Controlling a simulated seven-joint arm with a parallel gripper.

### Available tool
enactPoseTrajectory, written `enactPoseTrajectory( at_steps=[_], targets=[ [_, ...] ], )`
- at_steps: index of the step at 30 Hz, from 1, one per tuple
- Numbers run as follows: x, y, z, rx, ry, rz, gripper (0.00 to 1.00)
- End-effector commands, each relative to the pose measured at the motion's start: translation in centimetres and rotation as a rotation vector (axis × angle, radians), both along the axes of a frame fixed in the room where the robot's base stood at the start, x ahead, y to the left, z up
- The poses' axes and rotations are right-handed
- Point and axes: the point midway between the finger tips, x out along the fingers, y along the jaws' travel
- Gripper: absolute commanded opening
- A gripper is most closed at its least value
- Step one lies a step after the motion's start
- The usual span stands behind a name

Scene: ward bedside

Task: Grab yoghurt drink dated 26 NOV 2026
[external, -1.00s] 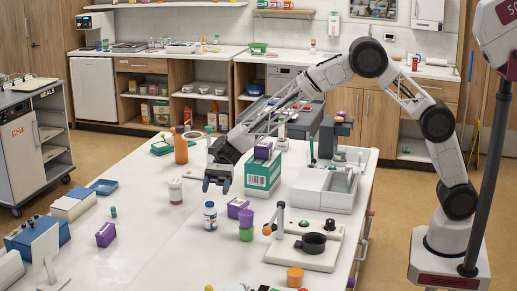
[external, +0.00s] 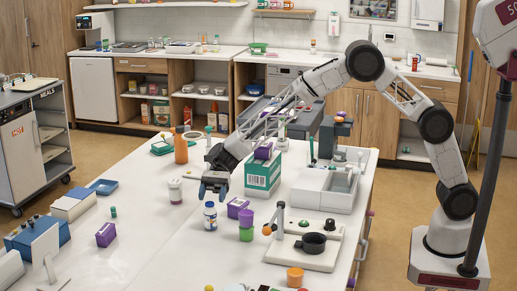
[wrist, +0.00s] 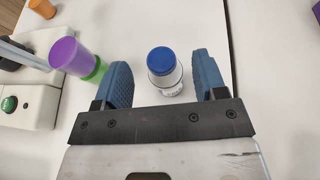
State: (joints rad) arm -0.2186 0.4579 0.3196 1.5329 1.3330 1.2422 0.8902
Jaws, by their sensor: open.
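A small white bottle with a blue cap and a blue label band (external: 210,217) stands upright on the white table. In the wrist view the bottle (wrist: 165,68) appears between the two blue fingers. I cannot read a date on it. My gripper (external: 214,192) is open and empty, just above and behind the bottle in the external view. A second white bottle with a dark label (external: 175,191) stands to the left and farther back. Its date is not readable either.
A green-and-white carton (external: 263,172) stands behind. A white device (external: 305,245) is at the right.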

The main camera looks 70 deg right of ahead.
Motion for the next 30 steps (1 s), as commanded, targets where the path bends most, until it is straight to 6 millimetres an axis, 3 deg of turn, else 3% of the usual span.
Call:
enactPoseTrajectory(
  at_steps=[10, 22, 30],
  targets=[
    [-0.1, 0.5, -0.3, 0.000, 0.000, 0.001, 0.65],
    [-0.5, 4.1, -2.0, 0.000, 0.000, 0.002, 0.65],
    [-0.6, 4.7, -2.3, 0.000, -0.001, 0.000, 0.65]
  ],
)
